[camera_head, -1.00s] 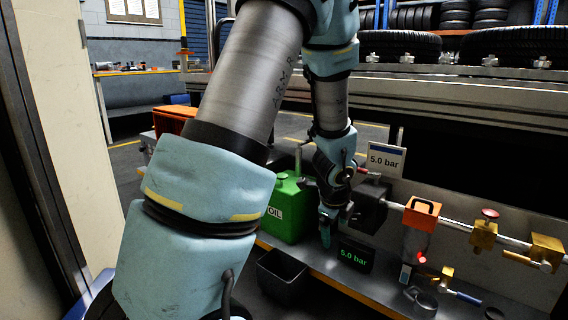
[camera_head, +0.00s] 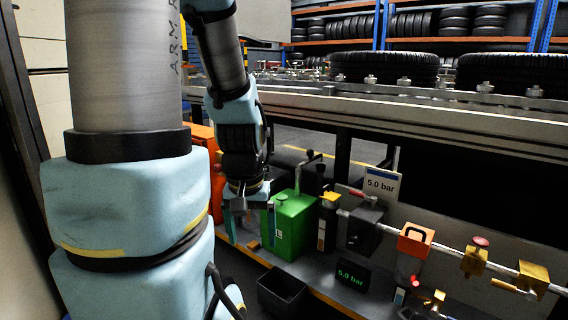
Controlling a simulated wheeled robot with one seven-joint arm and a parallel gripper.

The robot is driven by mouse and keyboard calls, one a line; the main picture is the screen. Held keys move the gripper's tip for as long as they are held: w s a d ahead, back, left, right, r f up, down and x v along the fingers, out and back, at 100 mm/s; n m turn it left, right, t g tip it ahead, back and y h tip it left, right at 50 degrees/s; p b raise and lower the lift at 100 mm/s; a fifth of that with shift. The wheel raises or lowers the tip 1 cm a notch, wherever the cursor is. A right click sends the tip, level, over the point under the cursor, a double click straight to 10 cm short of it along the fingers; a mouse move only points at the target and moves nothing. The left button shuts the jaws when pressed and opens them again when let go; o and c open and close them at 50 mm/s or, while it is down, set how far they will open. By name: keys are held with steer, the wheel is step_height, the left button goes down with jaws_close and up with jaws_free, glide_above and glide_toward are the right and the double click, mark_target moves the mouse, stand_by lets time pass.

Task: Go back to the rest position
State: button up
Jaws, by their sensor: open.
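My gripper (camera_head: 251,222) hangs from my arm left of the picture's middle, pointing down. Its two teal fingers stand apart with nothing seen between them. It is just left of the green oil can (camera_head: 294,226) and partly in front of it. I cannot tell whether it touches the can. My arm comes down from the top left and hides much of the left side.
A metal bench (camera_head: 325,276) holds a pipe with valves, an orange block (camera_head: 415,239), a 5.0 bar sign (camera_head: 382,185) and a display (camera_head: 352,276). A black bin (camera_head: 282,290) stands at the front. Tyres (camera_head: 384,67) lie on the conveyor (camera_head: 420,108) behind.

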step_height(320, 180, up, 32)
steer(key=p, duration=3)
steer(key=shift+r+p, duration=0.15)
steer(key=shift+p, duration=0.2)
